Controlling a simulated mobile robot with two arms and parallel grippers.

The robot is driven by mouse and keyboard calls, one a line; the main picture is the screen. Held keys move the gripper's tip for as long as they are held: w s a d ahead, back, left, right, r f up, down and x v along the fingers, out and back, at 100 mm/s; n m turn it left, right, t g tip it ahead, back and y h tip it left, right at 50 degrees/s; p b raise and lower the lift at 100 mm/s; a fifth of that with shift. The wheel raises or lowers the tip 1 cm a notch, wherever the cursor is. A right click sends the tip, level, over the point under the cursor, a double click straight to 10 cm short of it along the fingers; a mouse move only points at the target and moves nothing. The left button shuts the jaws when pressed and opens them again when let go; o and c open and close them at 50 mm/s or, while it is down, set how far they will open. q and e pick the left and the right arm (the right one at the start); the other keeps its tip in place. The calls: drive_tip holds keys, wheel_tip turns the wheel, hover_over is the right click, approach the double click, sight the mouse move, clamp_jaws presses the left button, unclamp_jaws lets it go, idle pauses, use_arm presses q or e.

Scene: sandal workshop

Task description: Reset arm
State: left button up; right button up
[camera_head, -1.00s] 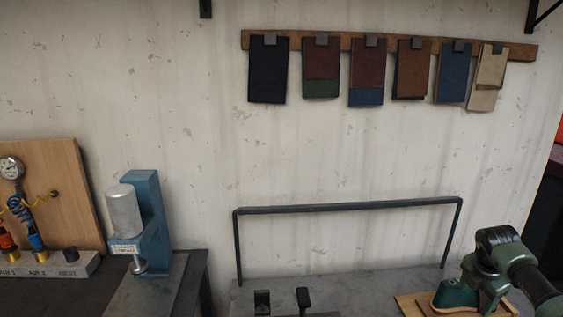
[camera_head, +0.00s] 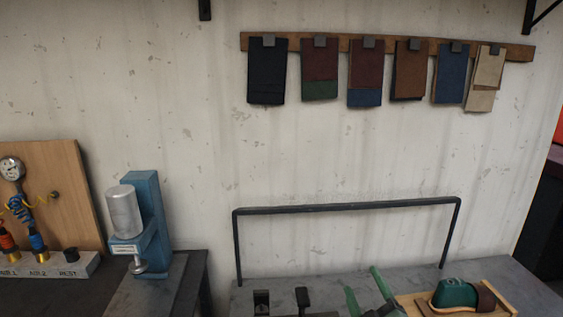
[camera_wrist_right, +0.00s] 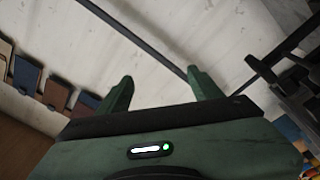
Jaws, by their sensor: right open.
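My right gripper (camera_head: 366,290) shows at the bottom of the head view, its green fingers raised above the grey bench, left of a green and brown sandal. In the right wrist view its two fingers (camera_wrist_right: 160,92) stand wide apart with nothing between them; only wall and a dark bar lie beyond. The gripper is open and empty. The sandal (camera_head: 455,294) rests on a wooden board (camera_head: 500,290) at the lower right, apart from the gripper. My left gripper is in neither view.
A dark bar frame (camera_head: 345,207) stands along the back of the grey bench (camera_head: 310,285). A blue press (camera_head: 145,215) with a silver cylinder (camera_head: 124,211) is at the left. Colored swatches (camera_head: 365,75) hang from a wall rail. Small black fixtures (camera_head: 303,298) stand at the bench front.

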drive_tip(key=s+d+f+m+g+h, duration=0.45)
drive_tip(key=s+f+m+h, duration=0.2)
drive_tip(key=s, duration=0.25)
drive_tip(key=s+a+f+m+g+y, duration=0.1)
drive_tip(key=s+f+g, duration=0.3)
drive_tip(key=s, duration=0.5)
drive_tip(key=s+a+f+m+g+y, duration=0.1)
drive_tip(key=s+f+g+y, duration=0.15)
drive_tip(key=s, duration=0.65)
drive_tip(key=s+a+f+m+g+y, duration=0.15)
drive_tip(key=s+f+g, duration=0.35)
drive_tip(key=s, duration=0.5)
wheel_tip(320, 180, down, 25)
drive_tip(key=n, duration=0.1)
drive_tip(key=s+d+f+g, duration=0.2)
drive_tip(key=s+d+f, duration=0.1)
drive_tip(key=s+f, duration=1.4)
drive_tip(key=shift+s+h, duration=0.25)
drive_tip(key=shift+h, duration=0.2)
